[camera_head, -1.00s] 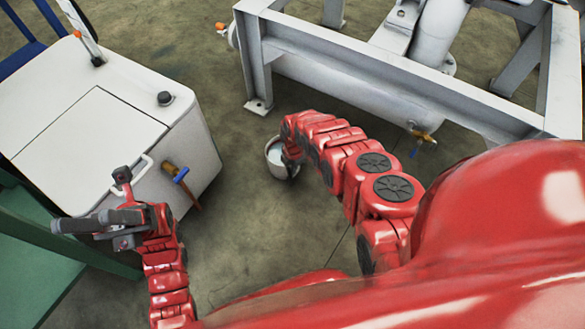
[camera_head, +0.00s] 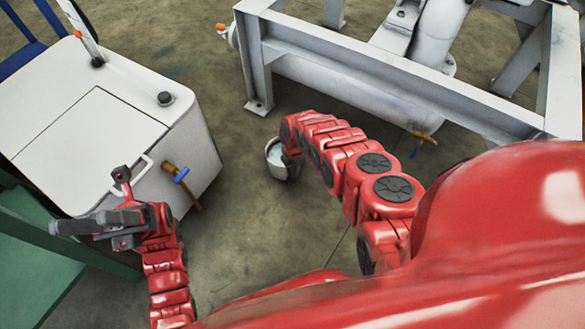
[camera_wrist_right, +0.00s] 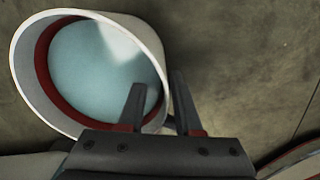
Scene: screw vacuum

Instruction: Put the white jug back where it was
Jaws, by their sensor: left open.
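The white jug (camera_head: 274,161) is on or close to the floor, left of my right arm in the head view, with pale liquid inside. In the right wrist view the jug (camera_wrist_right: 30,80) fills the upper left and shows a dark red inner band. The fingers of my right gripper (camera_wrist_right: 158,85) stand apart, one over the jug's mouth and one outside its rim. A firm hold cannot be told. In the head view my right gripper (camera_head: 292,160) is at the jug's right side, partly hidden. My left gripper (camera_head: 85,223) is open and empty at the left.
A white cabinet (camera_head: 85,125) with a brass tap (camera_head: 172,172) and blue handle stands left of the jug. A grey steel frame (camera_head: 380,75) with a pipe and another tap (camera_head: 423,136) stands behind and right. A green surface (camera_head: 40,250) is far left. Floor (camera_head: 240,230) in front is clear.

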